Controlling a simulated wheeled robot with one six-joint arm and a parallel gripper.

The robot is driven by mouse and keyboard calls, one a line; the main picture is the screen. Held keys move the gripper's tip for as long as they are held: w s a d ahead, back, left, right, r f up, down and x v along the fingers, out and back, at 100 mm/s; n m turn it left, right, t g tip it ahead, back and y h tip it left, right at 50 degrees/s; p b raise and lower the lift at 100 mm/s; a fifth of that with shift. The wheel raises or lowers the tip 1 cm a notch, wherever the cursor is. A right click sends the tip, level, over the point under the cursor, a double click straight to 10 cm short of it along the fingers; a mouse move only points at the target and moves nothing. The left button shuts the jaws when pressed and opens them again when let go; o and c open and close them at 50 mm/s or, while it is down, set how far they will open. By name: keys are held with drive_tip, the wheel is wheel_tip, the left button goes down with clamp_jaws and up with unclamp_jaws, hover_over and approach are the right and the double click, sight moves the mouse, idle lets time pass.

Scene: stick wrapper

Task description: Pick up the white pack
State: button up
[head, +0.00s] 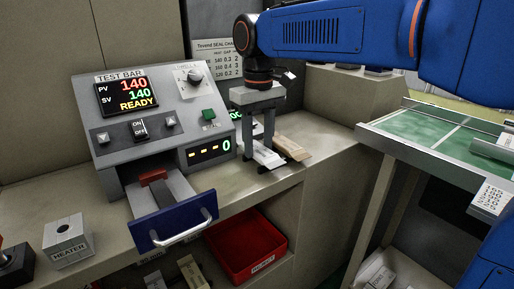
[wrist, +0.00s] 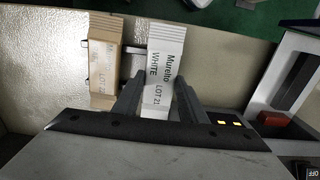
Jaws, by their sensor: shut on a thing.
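The white pack (wrist: 163,70) has a ribbed end and dark print reading "WHITE" and "LOT 21" in the wrist view. In the head view it is the pale pack (head: 264,154) under my fingers, on or just above the counter. My gripper (wrist: 160,92) is shut on the white pack, one finger on each side. It also shows in the head view (head: 260,140), pointing down beside the machine. A brown pack (wrist: 103,60) with "LOT 21" print lies just left of the white pack in the wrist view, and right of it in the head view (head: 293,148).
The test bar machine (head: 150,115) stands left of my gripper, its blue-fronted drawer (head: 176,222) pulled out. A red reject bin (head: 245,245) sits below the counter. A heater block (head: 66,240) is at the left. A green-topped table (head: 425,130) stands at the right.

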sight(260, 149)
wheel_tip(260, 149, up, 5)
drive_tip(key=shift+r, duration=0.15)
drive_tip(key=shift+d+r, duration=0.15)
drive_tip(key=shift+r, duration=0.2)
drive_tip(key=s+d, duration=0.3)
drive_tip(key=d, duration=0.6)
drive_tip(key=s+d, duration=0.4)
drive_tip(key=d, duration=0.4)
drive_tip(key=shift+s+d, duration=0.2)
drive_tip(key=shift+d, duration=0.2)
